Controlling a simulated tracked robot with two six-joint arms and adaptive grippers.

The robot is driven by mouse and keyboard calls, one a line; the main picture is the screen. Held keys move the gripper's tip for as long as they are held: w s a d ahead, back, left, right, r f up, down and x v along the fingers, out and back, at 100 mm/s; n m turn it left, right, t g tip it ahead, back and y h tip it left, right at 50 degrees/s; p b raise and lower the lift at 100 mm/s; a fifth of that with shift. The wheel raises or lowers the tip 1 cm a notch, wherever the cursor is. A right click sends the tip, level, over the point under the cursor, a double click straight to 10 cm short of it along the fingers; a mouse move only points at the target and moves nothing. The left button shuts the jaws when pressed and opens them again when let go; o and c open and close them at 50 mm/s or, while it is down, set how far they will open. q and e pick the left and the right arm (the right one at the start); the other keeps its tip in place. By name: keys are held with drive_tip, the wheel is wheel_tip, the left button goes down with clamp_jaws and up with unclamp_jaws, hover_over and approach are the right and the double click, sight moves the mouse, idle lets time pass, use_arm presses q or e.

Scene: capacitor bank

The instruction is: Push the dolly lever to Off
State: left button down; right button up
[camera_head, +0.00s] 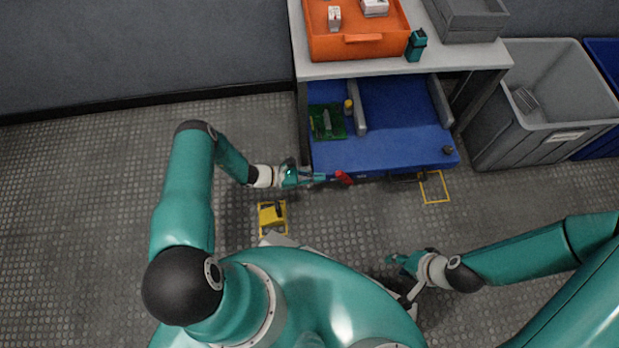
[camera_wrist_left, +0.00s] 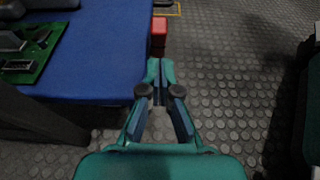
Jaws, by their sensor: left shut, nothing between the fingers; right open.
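A red lever-like piece (camera_head: 344,178) sits at the front edge of the blue dolly deck (camera_head: 385,155); no Off marking on it is readable. In the left wrist view the red piece (camera_wrist_left: 159,28) stands just beyond my fingertips. My left gripper (camera_head: 322,177) is shut and empty, pointing right along the deck's front edge. Its fingertips (camera_wrist_left: 160,68) are very close to the red piece, and I cannot tell whether they touch. My right gripper (camera_head: 396,260) is open and empty over the floor, apart from the dolly.
A green circuit board (camera_head: 327,121) lies on the deck's left side. The workbench (camera_head: 400,66) above carries an orange tray (camera_head: 357,46). A grey bin (camera_head: 552,120) is at right. Floor at left is clear.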

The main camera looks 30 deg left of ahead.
use_arm(q)
drive_tip(key=x, duration=0.4)
drive_tip(key=shift+b, duration=0.35)
